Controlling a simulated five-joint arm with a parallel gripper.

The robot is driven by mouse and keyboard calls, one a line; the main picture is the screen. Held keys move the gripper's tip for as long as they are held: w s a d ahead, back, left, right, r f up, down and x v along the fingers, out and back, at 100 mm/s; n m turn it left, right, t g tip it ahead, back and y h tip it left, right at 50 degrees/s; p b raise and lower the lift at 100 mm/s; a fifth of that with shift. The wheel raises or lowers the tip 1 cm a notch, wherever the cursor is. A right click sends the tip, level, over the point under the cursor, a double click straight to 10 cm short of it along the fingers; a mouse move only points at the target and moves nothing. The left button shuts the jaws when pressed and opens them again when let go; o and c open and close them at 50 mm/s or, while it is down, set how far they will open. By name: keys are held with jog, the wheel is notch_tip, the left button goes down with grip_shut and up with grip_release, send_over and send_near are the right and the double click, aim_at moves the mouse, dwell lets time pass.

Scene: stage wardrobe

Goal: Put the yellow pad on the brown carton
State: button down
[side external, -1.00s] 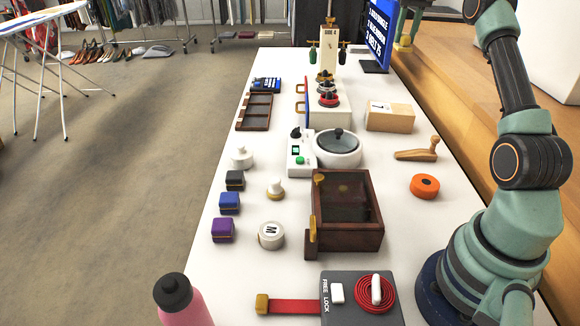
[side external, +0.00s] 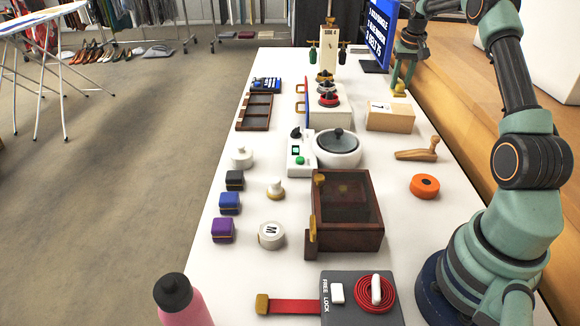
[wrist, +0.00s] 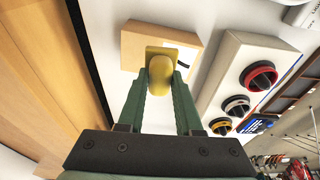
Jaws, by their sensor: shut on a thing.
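The yellow pad (wrist: 160,72) is a flat yellow plate with a rounded knob. In the side view the yellow pad (side external: 399,92) shows small at the tips of my gripper (side external: 402,84). In the wrist view my gripper (wrist: 160,84) is shut on its knob. The brown carton (side external: 391,122) is a light tan box on the white table, with a dark and white mark on top. In the side view the pad appears just beyond the carton's far edge. In the wrist view the pad overlaps the carton (wrist: 133,52). I cannot tell the gap between them.
A white box with dials (wrist: 238,85) stands beside the carton. A blue screen (side external: 379,36) stands behind it. A white pot (side external: 337,150) and a wooden handle piece (side external: 417,152) are nearer. A wooden ledge (side external: 465,85) runs along the table's right side.

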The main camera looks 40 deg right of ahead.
jog(key=shift+f, duration=3)
jog(key=shift+f, duration=0.15)
jog(key=c, duration=0.6)
grip_release()
